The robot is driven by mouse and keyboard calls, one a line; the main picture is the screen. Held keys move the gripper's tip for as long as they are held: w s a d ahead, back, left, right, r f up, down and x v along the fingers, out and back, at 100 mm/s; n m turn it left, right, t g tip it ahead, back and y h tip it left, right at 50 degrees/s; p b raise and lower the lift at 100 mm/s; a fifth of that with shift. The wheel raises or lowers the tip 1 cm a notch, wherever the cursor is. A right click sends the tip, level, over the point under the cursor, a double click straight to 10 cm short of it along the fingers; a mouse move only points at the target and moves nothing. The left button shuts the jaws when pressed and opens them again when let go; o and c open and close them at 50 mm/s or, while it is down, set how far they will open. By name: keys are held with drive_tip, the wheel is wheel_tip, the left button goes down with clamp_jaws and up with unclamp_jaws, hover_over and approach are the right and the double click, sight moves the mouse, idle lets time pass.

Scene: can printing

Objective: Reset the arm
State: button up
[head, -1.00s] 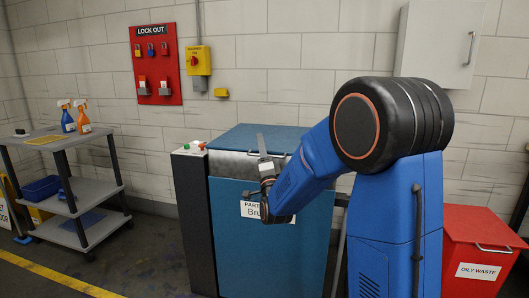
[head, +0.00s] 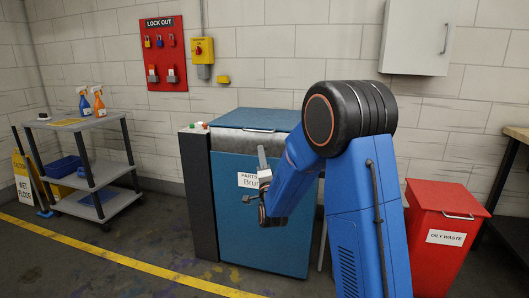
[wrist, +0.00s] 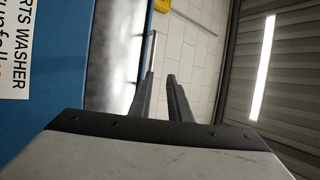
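My blue arm shows in the head view, bent down in front of the blue parts washer (head: 262,225). My gripper (head: 247,199) is at the arm's end before the washer's front, beside its label (head: 252,181). It is small there, and its fingers are hard to make out. In the wrist view my gripper (wrist: 161,80) shows two dark fingers with a narrow gap between them. No object shows between them. The washer's blue front (wrist: 60,80) is at the left of that view.
A grey cart (head: 105,148) with spray bottles (head: 99,104) stands left, with a yellow wet-floor sign (head: 22,178) beside it. A red oily-waste bin (head: 445,215) stands right of my arm. A lock-out board (head: 165,55) hangs on the wall. The front left floor is clear.

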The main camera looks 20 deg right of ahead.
drive_tip(key=shift+w+a, duration=0.1)
idle(0.4)
drive_tip(key=shift+y, duration=0.3)
drive_tip(key=s+f+n+g+y, duration=0.1)
drive_tip(key=s+f+n+g, duration=0.2)
drive_tip(key=s, duration=1.4)
drive_tip(key=s+f+n+g+y, duration=0.1)
drive_tip(key=s+f+n+g, duration=0.2)
drive_tip(key=s+n+g, duration=0.5)
drive_tip(key=s+f+n+g+y, duration=0.1)
drive_tip(key=s+f+n+g, duration=0.2)
drive_tip(key=s, duration=2.3)
drive_tip(key=n+g, duration=0.3)
drive_tip(key=g, duration=0.1)
drive_tip(key=shift+s+f+g, duration=0.4)
drive_tip(key=shift+a, duration=0.15)
clamp_jaws()
